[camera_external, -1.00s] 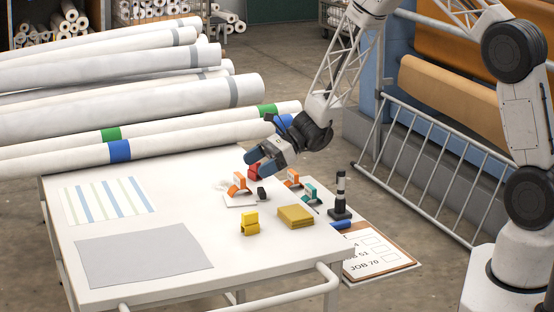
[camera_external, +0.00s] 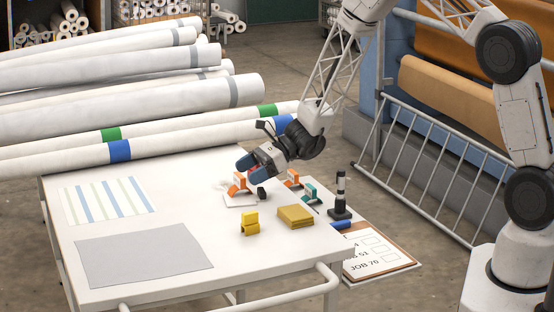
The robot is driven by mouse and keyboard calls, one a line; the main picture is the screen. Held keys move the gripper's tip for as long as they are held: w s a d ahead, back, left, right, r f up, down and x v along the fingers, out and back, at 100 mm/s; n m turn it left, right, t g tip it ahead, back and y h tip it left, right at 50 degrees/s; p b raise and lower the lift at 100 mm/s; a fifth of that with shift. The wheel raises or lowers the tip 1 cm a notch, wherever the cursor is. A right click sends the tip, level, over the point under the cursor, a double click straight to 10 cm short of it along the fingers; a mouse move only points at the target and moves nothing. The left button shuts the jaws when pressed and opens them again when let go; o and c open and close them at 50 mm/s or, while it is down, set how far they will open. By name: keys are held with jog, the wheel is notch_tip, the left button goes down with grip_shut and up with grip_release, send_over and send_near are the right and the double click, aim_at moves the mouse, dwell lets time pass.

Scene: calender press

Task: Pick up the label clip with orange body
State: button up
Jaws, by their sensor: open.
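An orange-bodied clip (camera_external: 239,183) stands at a white card (camera_external: 238,201) on the white table. A second orange piece (camera_external: 293,178) of similar look stands further right, beside a teal one (camera_external: 310,192). I cannot tell from this view which orange piece is the label clip. My gripper (camera_external: 247,168) has blue-grey fingers and is open and empty. It is tilted down toward the left, just above and behind the first orange clip in the picture. Whether it touches the clip is not clear. A red item behind the fingers is mostly hidden.
A small black piece (camera_external: 262,193) sits right of the card. A yellow clip (camera_external: 250,223), a mustard-coloured stack (camera_external: 296,216) and a black post (camera_external: 340,198) stand nearby. Long white rolls (camera_external: 170,145) lie along the back. The table's left holds flat sheets (camera_external: 145,255).

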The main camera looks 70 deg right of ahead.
aim_at(234, 188)
jog(key=shift+a, duration=0.1)
jog(key=shift+x, duration=2.55)
jog(key=c, duration=1.1)
jog(key=shift+r, duration=0.15)
jog(key=shift+r, duration=1.7)
jog(key=s, duration=0.5)
jog(key=s+a+r, duration=0.1)
jog(key=s, duration=0.4)
jog(key=s+a, duration=0.1)
jog(key=s, duration=0.5)
jog(key=shift+r, duration=0.15)
